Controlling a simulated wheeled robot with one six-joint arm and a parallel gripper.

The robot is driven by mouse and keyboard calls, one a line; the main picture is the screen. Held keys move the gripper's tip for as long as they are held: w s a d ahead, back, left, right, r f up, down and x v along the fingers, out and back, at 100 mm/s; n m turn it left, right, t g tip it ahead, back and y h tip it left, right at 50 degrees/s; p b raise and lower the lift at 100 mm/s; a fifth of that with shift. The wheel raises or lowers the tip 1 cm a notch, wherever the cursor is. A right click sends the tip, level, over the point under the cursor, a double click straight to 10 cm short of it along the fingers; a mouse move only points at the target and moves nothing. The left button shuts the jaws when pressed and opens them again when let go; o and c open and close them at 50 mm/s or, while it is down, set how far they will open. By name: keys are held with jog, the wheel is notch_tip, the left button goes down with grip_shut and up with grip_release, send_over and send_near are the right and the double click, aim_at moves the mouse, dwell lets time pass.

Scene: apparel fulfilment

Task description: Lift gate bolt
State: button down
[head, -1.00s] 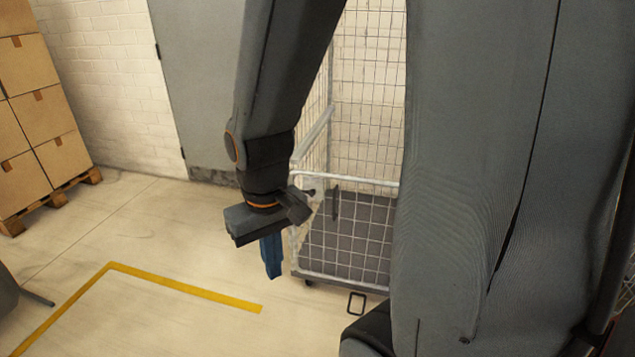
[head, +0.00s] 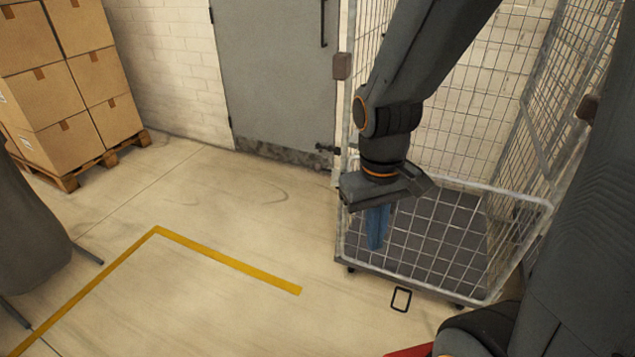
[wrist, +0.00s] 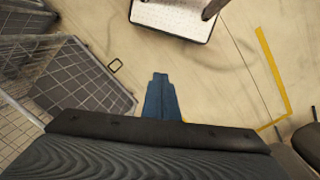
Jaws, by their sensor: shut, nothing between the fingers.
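My gripper (head: 377,228) has blue fingers that are together, with nothing between them. It points down in front of the left part of a wire-mesh roll cage's low front gate (head: 452,238). The gripper covers part of the gate's left side. In the wrist view the blue fingers (wrist: 161,98) are over bare floor, with the gate (wrist: 88,82) to their left. A small dark fitting (head: 327,149) sticks out at the cage's left edge, near the door. I cannot tell whether it is the gate bolt. No bolt shows clearly elsewhere.
A black rectangular loop (head: 401,299) shows at the floor in front of the cage. A grey door (head: 275,75) stands behind left. Boxes on a pallet (head: 72,182) are far left. Yellow tape (head: 225,265) marks the open floor. A white platform (wrist: 172,20) shows in the wrist view.

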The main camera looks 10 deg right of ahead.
jog(key=w+d+f+n+h+b, duration=0.4)
jog(key=w+f+n+h, duration=0.1)
jog(key=w+f+n, duration=0.25)
jog(key=w+d+f+n+h+b, duration=0.45)
jog(key=w+f+n, duration=0.2)
jog(key=n, duration=0.25)
jog(key=w+a+f+n+t+b, duration=0.3)
jog(key=w+a+f+n+t, duration=0.2)
jog(key=w, duration=0.6)
jog(key=w+a+f+n+t+b, duration=0.3)
jog(key=w+a+f+n+t, duration=0.2)
jog(key=w+a+n+t, duration=0.4)
jog(key=shift+w+a+n+h, duration=0.45)
jog(key=shift+w+a+n, duration=0.3)
jog(key=shift+w+n, duration=0.4)
jog(key=shift+s, duration=0.1)
jog(key=w+d+r, duration=0.2)
jog(key=w+d, duration=0.3)
jog(key=w, duration=0.5)
jog(key=shift+d+r, duration=0.25)
jog(key=shift+r, duration=0.1)
